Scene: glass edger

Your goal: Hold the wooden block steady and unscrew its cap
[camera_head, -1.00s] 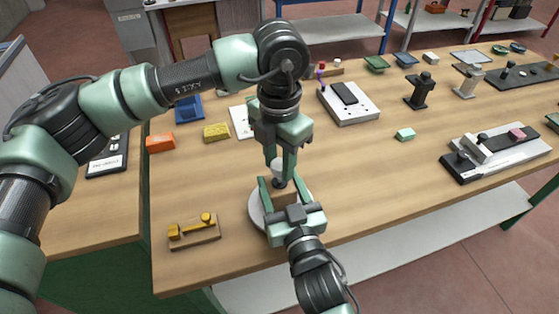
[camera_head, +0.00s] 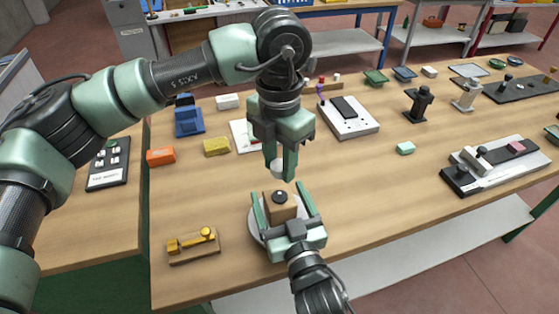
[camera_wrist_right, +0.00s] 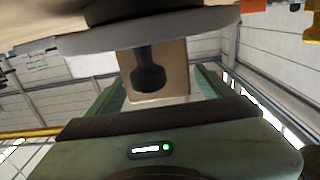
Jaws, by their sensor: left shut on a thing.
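The wooden block (camera_head: 271,212) stands upright on a round pale plate (camera_head: 256,227) near the table's front. A dark round fitting (camera_head: 279,197) shows on its top. In the right wrist view the block (camera_wrist_right: 176,75) has a dark keyhole-like shape on its face. The white cap (camera_head: 277,171) is off the block, between the fingertips of my left gripper (camera_head: 280,174), which is shut on it above the block. My right gripper (camera_head: 283,197) has its fingers spread on both sides of the block, with a visible gap at least on the right side.
A yellow part on a wooden base (camera_head: 194,245) lies left of the plate. Orange (camera_head: 161,156) and yellow (camera_head: 216,146) blocks lie farther back. A white fixture (camera_head: 347,117) stands behind my left gripper. The table right of the plate is clear up to a long grey fixture (camera_head: 493,168).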

